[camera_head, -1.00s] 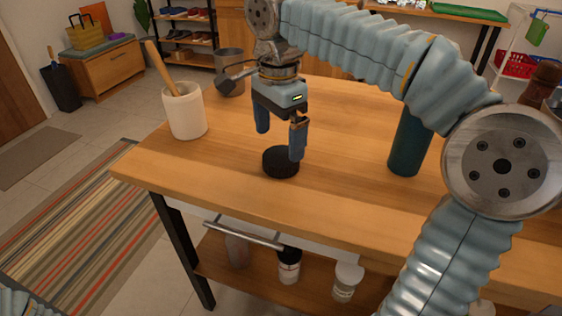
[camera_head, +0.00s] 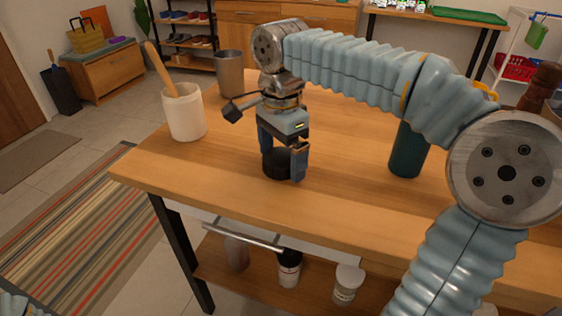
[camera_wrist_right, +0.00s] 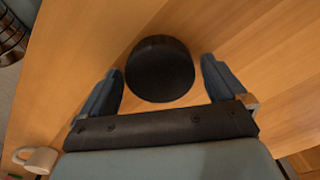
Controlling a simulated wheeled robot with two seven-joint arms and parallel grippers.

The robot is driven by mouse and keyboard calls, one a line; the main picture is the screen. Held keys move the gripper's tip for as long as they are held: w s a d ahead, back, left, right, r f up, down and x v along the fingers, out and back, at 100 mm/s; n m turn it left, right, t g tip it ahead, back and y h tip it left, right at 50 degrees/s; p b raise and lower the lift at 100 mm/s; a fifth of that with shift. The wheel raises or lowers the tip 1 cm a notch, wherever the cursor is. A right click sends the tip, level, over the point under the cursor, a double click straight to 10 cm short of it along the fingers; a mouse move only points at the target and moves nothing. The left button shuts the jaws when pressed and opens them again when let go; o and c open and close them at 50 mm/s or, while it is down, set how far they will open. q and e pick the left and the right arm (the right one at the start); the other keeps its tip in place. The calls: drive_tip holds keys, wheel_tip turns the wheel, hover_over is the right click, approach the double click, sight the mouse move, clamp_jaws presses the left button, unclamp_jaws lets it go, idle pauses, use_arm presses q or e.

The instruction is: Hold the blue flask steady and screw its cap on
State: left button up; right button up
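The black round cap (camera_head: 275,166) lies flat on the wooden table near its front edge. It also shows in the right wrist view (camera_wrist_right: 160,72). My right gripper (camera_head: 282,162) points down over the cap, with one finger on each side. It is open, and the wrist view shows a gap between each finger and the cap. The blue flask (camera_head: 407,152), a dark teal cylinder, stands upright on the table to the right. Its top is hidden behind my right arm. My left gripper is out of view; only a bit of my left arm shows at the bottom left corner.
A white crock (camera_head: 185,115) with a wooden utensil stands at the table's left edge, with a grey metal cup (camera_head: 229,75) behind it. A brown pepper mill (camera_head: 541,85) stands far right. Bare tabletop (camera_head: 345,140) lies between cap and flask. Jars stand on the shelf below.

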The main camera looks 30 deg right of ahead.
drive_tip(key=c, duration=0.9)
drive_tip(key=shift+r, duration=0.25)
wheel_tip(320, 180, up, 2)
drive_tip(key=shift+r, duration=0.15)
drive_tip(key=s+a+r, duration=0.1)
drive_tip(key=s+r, duration=0.9)
drive_tip(key=s, duration=0.4)
drive_tip(key=shift+p, duration=0.3)
drive_tip(key=shift+a+r, duration=0.1)
